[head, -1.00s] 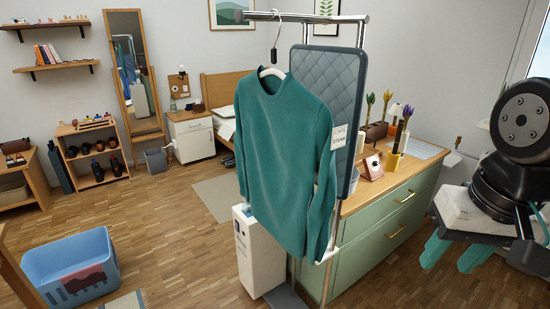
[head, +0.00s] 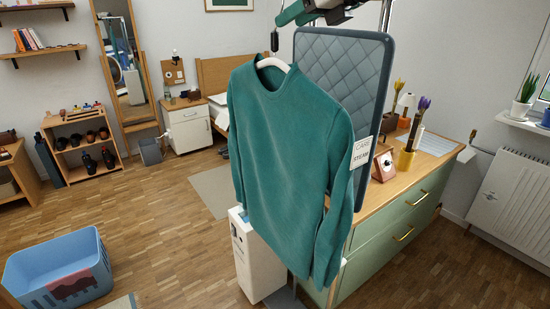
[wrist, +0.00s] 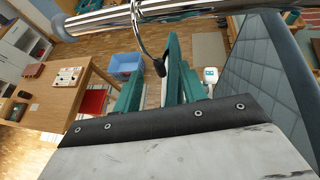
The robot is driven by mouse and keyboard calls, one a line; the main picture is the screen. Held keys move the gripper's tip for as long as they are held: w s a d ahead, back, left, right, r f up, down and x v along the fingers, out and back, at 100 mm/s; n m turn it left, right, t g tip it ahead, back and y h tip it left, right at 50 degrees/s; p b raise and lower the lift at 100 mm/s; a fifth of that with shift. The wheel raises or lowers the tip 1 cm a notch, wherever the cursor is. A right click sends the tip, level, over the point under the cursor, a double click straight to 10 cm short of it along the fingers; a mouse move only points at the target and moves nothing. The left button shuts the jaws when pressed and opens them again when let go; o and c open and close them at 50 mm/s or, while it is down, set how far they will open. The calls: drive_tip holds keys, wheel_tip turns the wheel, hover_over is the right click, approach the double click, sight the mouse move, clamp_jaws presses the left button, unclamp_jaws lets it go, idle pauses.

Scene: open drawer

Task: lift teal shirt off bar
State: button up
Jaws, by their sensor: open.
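The teal shirt (head: 285,150) hangs on a white hanger (head: 273,63) in front of the quilted board, its sleeves hanging down. My gripper (head: 306,17) is at the top edge of the head view, above the shirt's collar, open and apart from the shirt. In the wrist view, its teal fingers (wrist: 155,85) are spread below the chrome bar (wrist: 180,12). A dark hook with a black end (wrist: 158,67) hangs between or in front of them. Shirt and fingers are alike in colour there, so I cannot tell them fully apart. In the head view, the bar is mostly cut off.
A quilted grey board (head: 340,90) stands right behind the shirt. A white steamer box (head: 258,258) stands at its foot. A green drawer cabinet (head: 390,228) is close on the right. A blue basket (head: 60,268) is on the floor at left, with open floor between.

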sight(275, 30)
drive_tip(key=x, duration=0.6)
drive_tip(key=shift+a, duration=0.25)
clamp_jaws()
